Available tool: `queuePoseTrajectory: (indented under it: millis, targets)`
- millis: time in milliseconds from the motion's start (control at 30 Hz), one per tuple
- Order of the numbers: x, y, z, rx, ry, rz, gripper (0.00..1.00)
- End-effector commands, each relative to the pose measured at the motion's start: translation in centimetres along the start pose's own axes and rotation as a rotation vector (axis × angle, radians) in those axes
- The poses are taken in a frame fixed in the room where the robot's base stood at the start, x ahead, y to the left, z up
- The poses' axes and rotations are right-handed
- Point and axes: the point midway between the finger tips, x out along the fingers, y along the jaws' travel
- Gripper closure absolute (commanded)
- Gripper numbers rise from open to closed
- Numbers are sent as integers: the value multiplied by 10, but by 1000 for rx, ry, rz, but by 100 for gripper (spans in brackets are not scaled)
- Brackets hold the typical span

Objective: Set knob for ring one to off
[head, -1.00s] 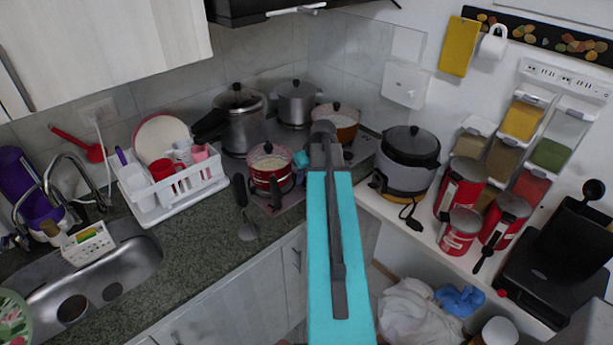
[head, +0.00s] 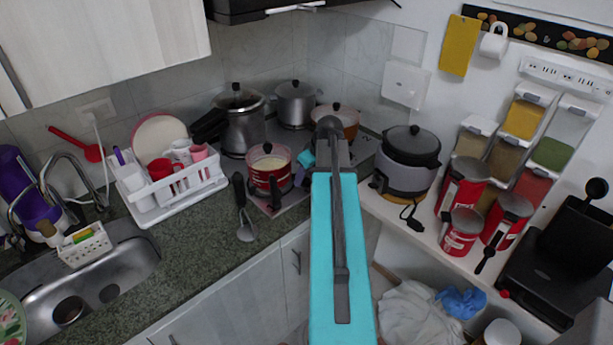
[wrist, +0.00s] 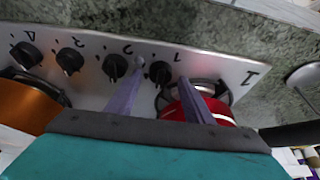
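The stove's front panel (wrist: 215,75) shows in the wrist view with a row of black knobs and printed numbers. The knob by the small 1 (wrist: 160,72) appears between my two purple fingertips. My gripper (wrist: 162,72) is open, with a finger on either side of that knob; I cannot tell whether either touches it. Its pointer setting is hard to read. The knob by the 2 (wrist: 115,67) is just left of the left finger. In the head view, my arm hides most of the panel, and part of my teal gripper (head: 306,159) shows beside the red pot.
A red pot (head: 269,170) stands on the front left burner, close behind the knobs. An orange pot (head: 338,117) and two steel pots stand on the stove. A rice cooker (head: 405,160) stands right.

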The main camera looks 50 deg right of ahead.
Motion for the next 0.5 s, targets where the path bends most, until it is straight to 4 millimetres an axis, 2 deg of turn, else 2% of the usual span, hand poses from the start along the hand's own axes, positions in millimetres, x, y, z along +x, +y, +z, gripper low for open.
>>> queuePoseTrajectory:
  millis: [500]
  targets:
    - [-6, 0, 0, 1, 1, 1, 53]
